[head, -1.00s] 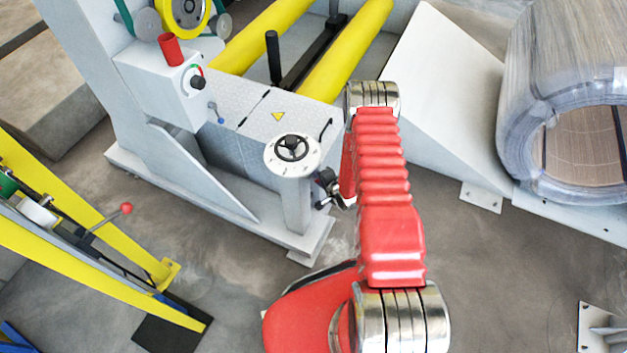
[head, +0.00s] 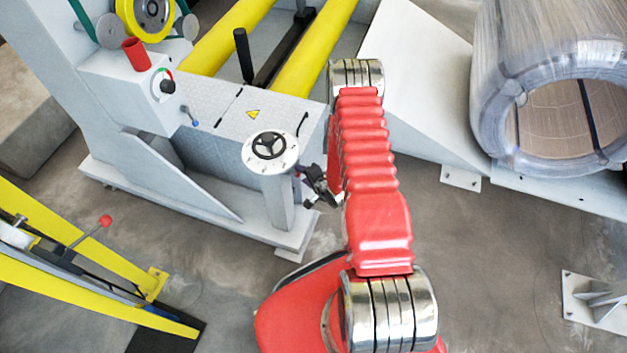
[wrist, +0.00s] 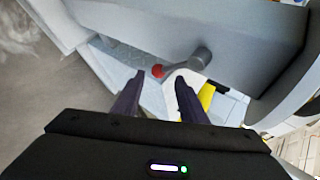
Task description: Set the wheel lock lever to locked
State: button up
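A lever with a red ball knob (wrist: 158,71) and a round grey hub (wrist: 201,57) shows in the wrist view, set on a grey surface. It looks like the wheel lock lever; I cannot read its setting. In the head view I cannot make it out. A handwheel (head: 269,145) with a white rim disc tops a grey post (head: 278,200). My gripper (head: 320,185) is just right of that post. In the wrist view my gripper (wrist: 156,84) is open, its two dark fingers apart, with the red knob beyond the tips and between them. I see no contact.
A control box (head: 150,92) with a dial and a small blue-tipped lever (head: 188,116) stands behind left. A yellow frame (head: 90,290) with a red-knobbed lever (head: 105,220) is at left. A wrapped coil (head: 550,90) is at right.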

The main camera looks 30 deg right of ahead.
jog(key=v, duration=0.8)
jog(key=shift+s+r, duration=0.2)
jog(key=shift+s, duration=0.1)
